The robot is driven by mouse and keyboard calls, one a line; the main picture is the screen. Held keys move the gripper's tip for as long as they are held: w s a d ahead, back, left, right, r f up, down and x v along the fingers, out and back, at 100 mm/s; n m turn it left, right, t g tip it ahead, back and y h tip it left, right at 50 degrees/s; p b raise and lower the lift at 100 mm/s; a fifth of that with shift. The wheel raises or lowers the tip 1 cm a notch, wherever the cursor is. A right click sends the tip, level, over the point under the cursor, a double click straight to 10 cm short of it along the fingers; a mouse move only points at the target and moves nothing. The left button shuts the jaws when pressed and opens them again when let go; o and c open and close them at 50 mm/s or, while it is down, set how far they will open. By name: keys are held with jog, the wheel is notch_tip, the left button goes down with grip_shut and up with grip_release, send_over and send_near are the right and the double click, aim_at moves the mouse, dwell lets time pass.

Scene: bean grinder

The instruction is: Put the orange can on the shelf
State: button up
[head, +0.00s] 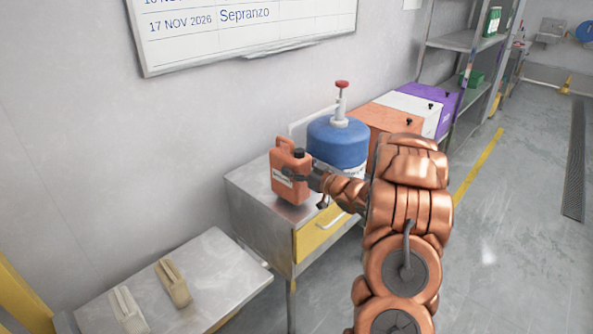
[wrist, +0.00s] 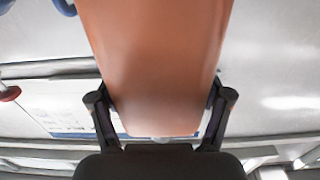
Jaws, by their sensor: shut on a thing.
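The orange can (head: 290,172) has a dark cap and a pale label. It is upright at the left end of the metal cabinet top (head: 250,183); I cannot tell whether it rests on it or is just above. My gripper (head: 301,176) is shut on the can from the right side. In the wrist view the can (wrist: 155,60) fills the middle, with a finger of my gripper (wrist: 158,118) on each side. A grey shelf unit (head: 465,41) stands at the back right, with green items on its boards.
A blue gas cylinder (head: 338,140) with a red-topped valve stands right behind the can. Orange, white (head: 412,107) and purple (head: 432,96) boxes stand between it and the shelf. A low metal table (head: 215,262) holds two pale objects. The floor at right (head: 500,220) is clear.

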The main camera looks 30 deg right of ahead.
jog(key=shift+f, duration=0.75)
jog(key=o, duration=1.6)
jog(key=shift+f, duration=0.1)
jog(key=shift+o, duration=0.2)
jog(key=b+v, duration=0.2)
jog(key=v, duration=1)
